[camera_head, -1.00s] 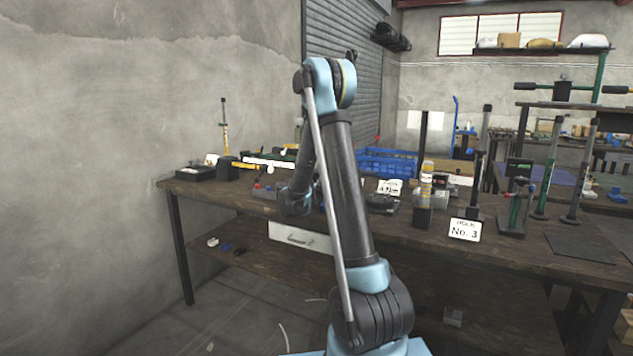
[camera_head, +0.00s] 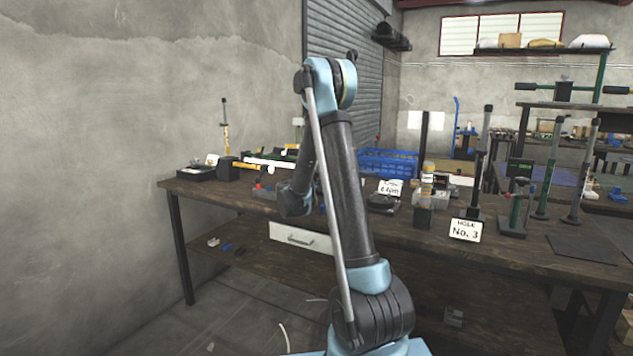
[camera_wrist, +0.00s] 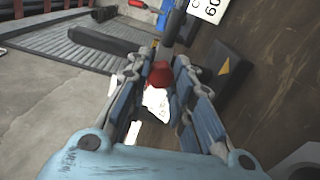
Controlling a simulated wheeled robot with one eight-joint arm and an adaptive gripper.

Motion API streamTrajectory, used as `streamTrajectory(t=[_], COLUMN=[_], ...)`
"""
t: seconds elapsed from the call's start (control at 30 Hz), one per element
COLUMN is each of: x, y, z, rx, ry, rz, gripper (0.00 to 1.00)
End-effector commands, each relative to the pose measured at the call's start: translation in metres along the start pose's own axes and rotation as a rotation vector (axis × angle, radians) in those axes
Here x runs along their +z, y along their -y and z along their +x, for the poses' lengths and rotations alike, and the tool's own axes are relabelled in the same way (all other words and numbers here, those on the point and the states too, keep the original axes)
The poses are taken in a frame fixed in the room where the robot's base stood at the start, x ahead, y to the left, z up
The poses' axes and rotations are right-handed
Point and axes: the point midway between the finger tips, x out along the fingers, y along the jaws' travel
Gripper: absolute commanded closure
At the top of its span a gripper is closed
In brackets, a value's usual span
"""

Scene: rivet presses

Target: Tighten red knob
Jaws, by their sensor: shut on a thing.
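The red knob (camera_wrist: 159,74) shows in the wrist view between the fingertips of my gripper (camera_wrist: 161,80). The gripper's two blue-and-grey fingers are shut on the knob from both sides. A grey shaft (camera_wrist: 174,22) stands just beyond the knob, and a dark block (camera_wrist: 212,72) with a yellow triangle lies to its right. In the head view my arm hides the gripper and the place where it holds the knob.
The wooden workbench (camera_head: 400,238) carries a blue crate (camera_head: 388,162), a sign reading No. 3 (camera_head: 465,230), and several upright presses. A black tray (camera_head: 195,173) sits at the bench's left end.

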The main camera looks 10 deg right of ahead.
Motion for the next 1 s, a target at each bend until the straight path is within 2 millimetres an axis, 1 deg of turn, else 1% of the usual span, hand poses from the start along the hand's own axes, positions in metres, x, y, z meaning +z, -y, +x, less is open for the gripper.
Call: streamTrajectory(t=[0.2,0.4,0.63,1.0], x=[0.0005,0.0009,0.0013,0.0017], y=[0.0004,0.0004,0.0004,0.0003], z=[-0.0003,-0.0002,-0.0002,0.0], rx=[-0.001,-0.001,-0.001,-0.001], ry=[0.001,0.001,0.002,0.003], rz=[0.143,0.227,0.268,0.273], gripper=[1.0,1.0,1.0,1.0])
